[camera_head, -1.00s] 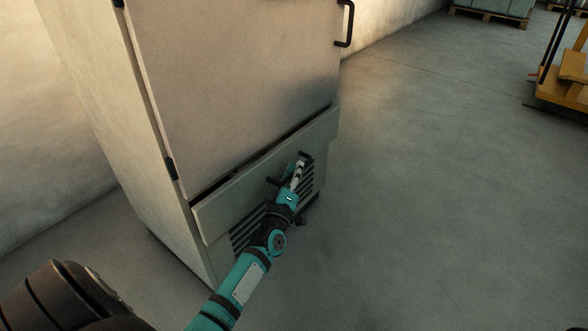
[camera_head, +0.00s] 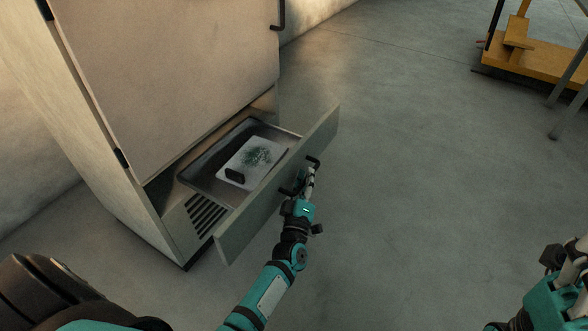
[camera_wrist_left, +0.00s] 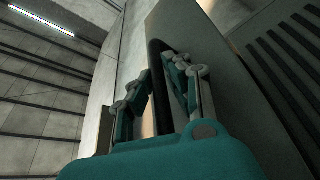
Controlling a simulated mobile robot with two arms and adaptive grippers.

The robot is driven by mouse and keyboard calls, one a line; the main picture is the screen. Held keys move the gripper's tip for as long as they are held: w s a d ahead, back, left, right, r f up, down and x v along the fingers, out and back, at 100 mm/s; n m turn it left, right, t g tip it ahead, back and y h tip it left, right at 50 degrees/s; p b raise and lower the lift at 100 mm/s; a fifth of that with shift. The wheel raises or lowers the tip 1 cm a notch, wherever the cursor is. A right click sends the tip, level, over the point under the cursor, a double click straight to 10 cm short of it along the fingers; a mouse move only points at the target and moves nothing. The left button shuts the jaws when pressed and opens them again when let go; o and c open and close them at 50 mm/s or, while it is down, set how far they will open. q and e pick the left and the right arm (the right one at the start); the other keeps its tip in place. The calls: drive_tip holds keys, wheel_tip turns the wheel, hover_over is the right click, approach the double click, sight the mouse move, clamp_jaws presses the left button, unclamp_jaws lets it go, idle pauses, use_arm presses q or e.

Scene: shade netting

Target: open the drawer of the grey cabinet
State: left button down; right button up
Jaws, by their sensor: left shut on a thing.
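The grey cabinet (camera_head: 170,90) stands at the left in the head view, its upper door closed. Its low drawer (camera_head: 262,205) is pulled well out, and a dark tray inside shows. My left gripper (camera_head: 308,172) is at the drawer's front face, shut on the dark drawer handle (camera_head: 314,160). In the left wrist view, the fingers of my left gripper (camera_wrist_left: 160,85) are on either side of the dark handle (camera_wrist_left: 157,60). My right gripper (camera_head: 578,255) shows only in part at the lower right edge, away from the cabinet; its fingertips are cut off.
In the drawer lies a white board (camera_head: 252,160) with greenish bits and a small black object (camera_head: 235,175). A yellow cart (camera_head: 530,55) stands at the upper right. The floor right of the drawer is clear.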

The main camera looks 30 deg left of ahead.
use_arm(q)
drive_tip(key=shift+s+d, duration=0.1)
drive_tip(key=shift+d, duration=0.45)
drive_tip(key=c, duration=1.6)
unclamp_jaws()
drive_tip(key=v, duration=1.2)
